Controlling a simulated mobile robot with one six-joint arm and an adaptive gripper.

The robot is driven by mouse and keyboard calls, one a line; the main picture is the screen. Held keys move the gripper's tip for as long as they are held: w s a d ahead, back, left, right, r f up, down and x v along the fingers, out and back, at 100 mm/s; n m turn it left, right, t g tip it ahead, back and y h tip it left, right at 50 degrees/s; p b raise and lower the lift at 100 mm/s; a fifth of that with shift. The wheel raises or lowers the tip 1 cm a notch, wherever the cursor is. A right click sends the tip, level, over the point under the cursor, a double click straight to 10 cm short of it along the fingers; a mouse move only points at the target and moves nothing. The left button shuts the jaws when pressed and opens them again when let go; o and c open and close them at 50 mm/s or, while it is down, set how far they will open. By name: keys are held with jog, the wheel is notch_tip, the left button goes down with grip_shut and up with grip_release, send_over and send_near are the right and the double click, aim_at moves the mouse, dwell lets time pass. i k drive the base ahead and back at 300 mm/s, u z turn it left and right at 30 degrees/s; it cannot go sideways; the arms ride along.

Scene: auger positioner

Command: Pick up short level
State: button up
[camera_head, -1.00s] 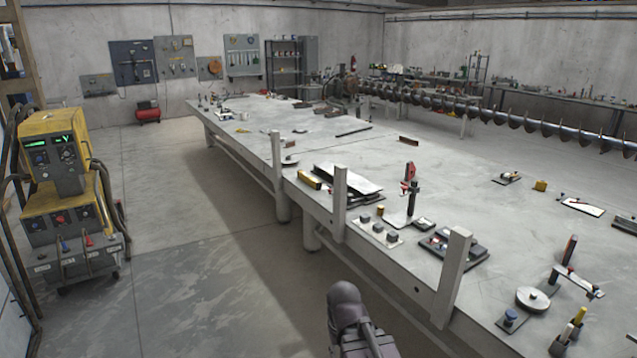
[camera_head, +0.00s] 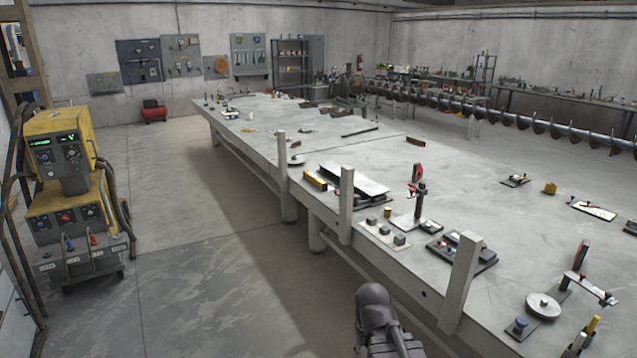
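A short yellow bar (camera_head: 315,181) lies near the front edge of the long grey table (camera_head: 340,155), just left of a stack of flat plates. It may be the short level, but it is too small to be sure. A dark rounded link of my arm shows at the bottom of the picture, in front of the table. My gripper is not visible.
Upright posts (camera_head: 347,205) rise along the table's near edge. Plates (camera_head: 355,180), a clamp stand (camera_head: 420,205) and small blocks sit near them. A yellow welding machine (camera_head: 65,190) stands at left. The floor between is clear.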

aim_at(313, 179)
jog(key=z, duration=0.05)
jog(key=i, duration=0.95)
jog(key=z, duration=0.05)
jog(key=k, duration=0.5)
jog(key=z, duration=0.55)
jog(key=k, duration=0.85)
jog(key=z, duration=0.15)
jog(key=i, duration=0.75)
jog(key=u, duration=0.4)
jog(key=i, duration=1)
jog(key=u, duration=0.3)
